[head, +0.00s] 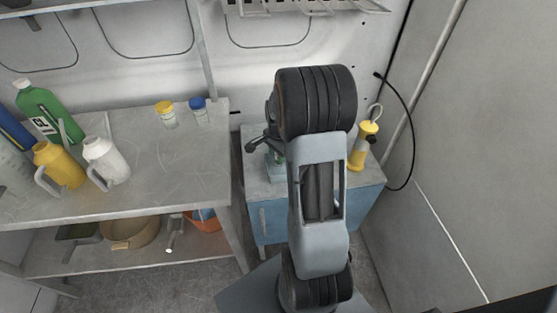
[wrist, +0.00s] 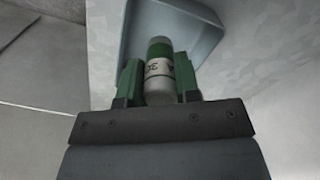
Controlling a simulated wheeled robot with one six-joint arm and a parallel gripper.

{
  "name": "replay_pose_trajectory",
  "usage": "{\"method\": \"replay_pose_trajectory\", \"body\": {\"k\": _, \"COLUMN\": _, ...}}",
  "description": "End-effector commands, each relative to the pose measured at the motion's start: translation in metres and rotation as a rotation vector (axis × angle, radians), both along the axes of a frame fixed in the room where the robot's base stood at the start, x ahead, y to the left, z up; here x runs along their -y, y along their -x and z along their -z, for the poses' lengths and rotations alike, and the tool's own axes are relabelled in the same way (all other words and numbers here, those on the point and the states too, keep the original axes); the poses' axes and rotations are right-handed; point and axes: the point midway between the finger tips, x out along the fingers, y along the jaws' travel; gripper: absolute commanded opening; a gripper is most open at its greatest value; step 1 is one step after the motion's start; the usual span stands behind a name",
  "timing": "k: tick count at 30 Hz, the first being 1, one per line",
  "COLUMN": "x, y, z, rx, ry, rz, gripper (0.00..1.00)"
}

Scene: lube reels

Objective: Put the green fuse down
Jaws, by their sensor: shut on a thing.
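The green fuse (wrist: 159,68) shows in the wrist view as a small cylinder with a green top and a pale printed band. My gripper (wrist: 158,75) is shut on it, with one green finger on each side. A blue-grey tray (wrist: 208,37) with raised edges lies beyond the fuse. I cannot tell whether the fuse touches it. In the head view my arm covers the middle, and the fuse and fingertips cannot be made out.
A metal bench (head: 160,190) at left holds several bottles and two small jars. A black cable hangs on the right.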

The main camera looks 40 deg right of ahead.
Motion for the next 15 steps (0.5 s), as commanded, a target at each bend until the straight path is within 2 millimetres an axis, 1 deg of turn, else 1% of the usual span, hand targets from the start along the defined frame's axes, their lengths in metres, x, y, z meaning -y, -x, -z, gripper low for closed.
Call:
{"method": "replay_pose_trajectory", "body": {"k": 8, "x": 0.004, "y": -0.007, "z": 0.01, "rx": 0.0, "ry": 0.0, "rz": 0.0, "gripper": 0.07}}
{"method": "replay_pose_trajectory", "body": {"k": 15, "x": 0.005, "y": -0.008, "z": 0.039, "rx": -0.001, "ry": -0.001, "rz": -0.001, "gripper": 0.07}}
